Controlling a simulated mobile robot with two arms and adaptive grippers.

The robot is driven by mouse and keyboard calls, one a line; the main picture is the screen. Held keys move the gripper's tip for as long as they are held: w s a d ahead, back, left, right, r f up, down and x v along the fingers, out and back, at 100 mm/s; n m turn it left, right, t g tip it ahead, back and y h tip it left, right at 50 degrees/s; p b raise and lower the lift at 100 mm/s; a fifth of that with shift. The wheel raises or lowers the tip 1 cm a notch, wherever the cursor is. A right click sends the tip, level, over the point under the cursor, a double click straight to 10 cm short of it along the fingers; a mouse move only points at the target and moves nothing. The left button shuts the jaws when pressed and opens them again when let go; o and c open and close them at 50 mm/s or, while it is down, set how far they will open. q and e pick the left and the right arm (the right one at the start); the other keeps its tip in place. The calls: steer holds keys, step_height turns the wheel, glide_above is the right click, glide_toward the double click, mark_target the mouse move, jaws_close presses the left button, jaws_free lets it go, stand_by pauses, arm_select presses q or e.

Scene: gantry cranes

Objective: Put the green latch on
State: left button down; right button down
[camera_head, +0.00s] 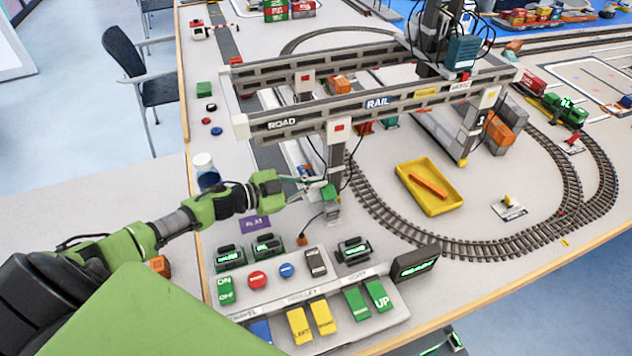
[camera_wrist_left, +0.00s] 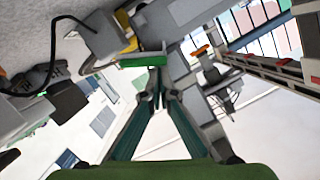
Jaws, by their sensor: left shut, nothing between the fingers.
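A small green piece (camera_head: 328,192), which looks like the green latch, sits low at the foot of the crane's grey upright post (camera_head: 336,160). A small grey block (camera_head: 333,212) is just below it. In the left wrist view the green piece shows as a flat green bar (camera_wrist_left: 142,60) just beyond the fingertips. My left gripper (camera_head: 316,183) is shut and empty, with its tips close to the green piece. I cannot tell whether they touch. In the left wrist view the closed fingers (camera_wrist_left: 157,78) point at the bar. My right gripper is not in view.
The gantry beam marked ROAD and RAIL (camera_head: 330,121) spans above my left gripper. A control panel (camera_head: 290,300) with coloured switches stands in front. A yellow tray (camera_head: 428,206) holding an orange bar lies to the right, inside the curved track (camera_head: 462,246).

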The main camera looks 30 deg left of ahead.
arm_select(q)
steer(key=shift+f, duration=0.1)
steer(key=shift+w+a+f+n, duration=0.1)
steer(key=shift+w+a+n, duration=0.15)
steer(key=shift+n, duration=0.25)
stand_by(0.3)
steer(key=shift+w+a+f+n+g+h, duration=0.25)
steer(key=shift+f+n+g, duration=0.1)
steer(key=shift+n, duration=0.25)
steer(key=shift+w+a+f+n+g+h, duration=0.2)
steer(key=shift+a+f+n+g, duration=0.1)
steer(key=shift+n, duration=0.3)
steer(key=shift+w+a+f, duration=0.1)
steer(key=shift+f, duration=0.25)
